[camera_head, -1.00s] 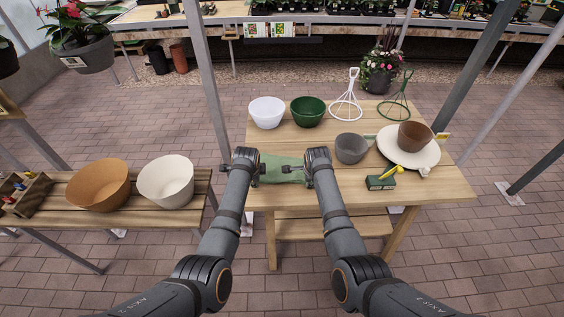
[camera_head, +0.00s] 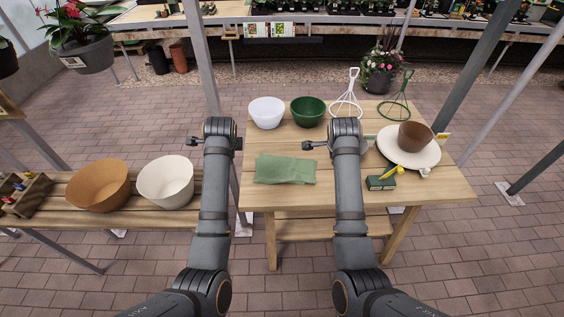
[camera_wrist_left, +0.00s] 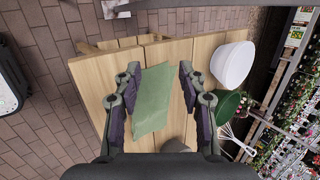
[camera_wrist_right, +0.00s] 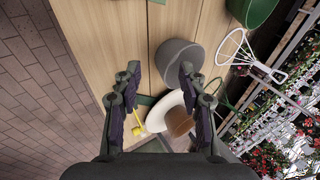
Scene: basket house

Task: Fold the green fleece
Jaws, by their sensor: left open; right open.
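The green fleece (camera_head: 285,169) lies on the front left part of the wooden table. It looks like a small flat rectangle with a slightly uneven outline. In the left wrist view the fleece (camera_wrist_left: 152,100) appears between the fingers but farther off, on the table. My left gripper (camera_head: 193,142) is open and empty, raised to the left of the fleece. The left wrist view shows its two fingers (camera_wrist_left: 158,90) apart. My right gripper (camera_head: 308,146) is open and empty, raised above the table behind and right of the fleece. The right wrist view shows its fingers (camera_wrist_right: 158,90) apart.
A white bowl (camera_head: 267,112), green bowl (camera_head: 308,111) and wire stands (camera_head: 346,100) line the table's back. A grey pot (camera_wrist_right: 178,62) is mostly hidden behind my right arm. A white plate (camera_head: 427,155) with a brown pot (camera_head: 415,135) and a dark green box (camera_head: 380,183) are at right.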

